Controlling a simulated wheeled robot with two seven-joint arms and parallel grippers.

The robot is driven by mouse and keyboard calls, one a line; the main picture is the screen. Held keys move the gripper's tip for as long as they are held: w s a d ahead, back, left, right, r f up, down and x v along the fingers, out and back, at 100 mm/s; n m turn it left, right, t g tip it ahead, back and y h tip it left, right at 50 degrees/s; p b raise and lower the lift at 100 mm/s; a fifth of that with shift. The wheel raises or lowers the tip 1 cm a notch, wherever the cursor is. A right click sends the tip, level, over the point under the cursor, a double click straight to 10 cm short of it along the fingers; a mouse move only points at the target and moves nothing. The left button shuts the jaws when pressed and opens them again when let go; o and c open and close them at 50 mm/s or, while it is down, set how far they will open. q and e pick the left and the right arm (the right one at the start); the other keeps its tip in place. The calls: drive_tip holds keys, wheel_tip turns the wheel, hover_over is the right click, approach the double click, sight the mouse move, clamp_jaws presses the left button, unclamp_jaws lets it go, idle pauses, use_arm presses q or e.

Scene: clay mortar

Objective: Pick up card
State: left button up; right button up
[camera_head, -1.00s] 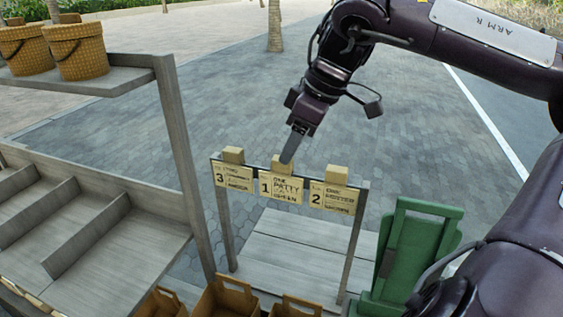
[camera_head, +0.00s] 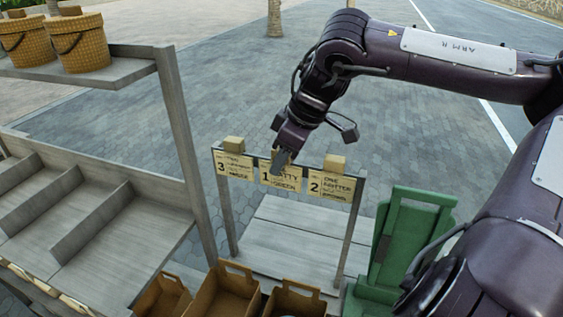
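Three pale cards hang in a row on a grey frame, each with a wooden block at its top. Card 3 (camera_head: 234,168) is on the left, card 1 (camera_head: 284,182) in the middle and card 2 (camera_head: 331,187) on the right. My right gripper (camera_head: 280,161) is at the top of card 1, and its fingers cover that card's block and part of its text. I cannot tell whether the fingers are open or closed around it. My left gripper is not in view.
The grey frame (camera_head: 354,228) stands over a plank surface (camera_head: 290,245). Brown crates (camera_head: 223,297) sit in front. A green stand (camera_head: 408,240) is at the right. A grey shelf (camera_head: 110,235) with dividers and woven baskets (camera_head: 80,43) is at the left.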

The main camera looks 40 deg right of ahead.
drive_tip(key=c, duration=0.4)
drive_tip(key=shift+r, duration=0.1)
drive_tip(key=shift+r, duration=0.15)
wheel_tip(320, 180, up, 24)
drive_tip(key=p, duration=0.4)
idle(0.6)
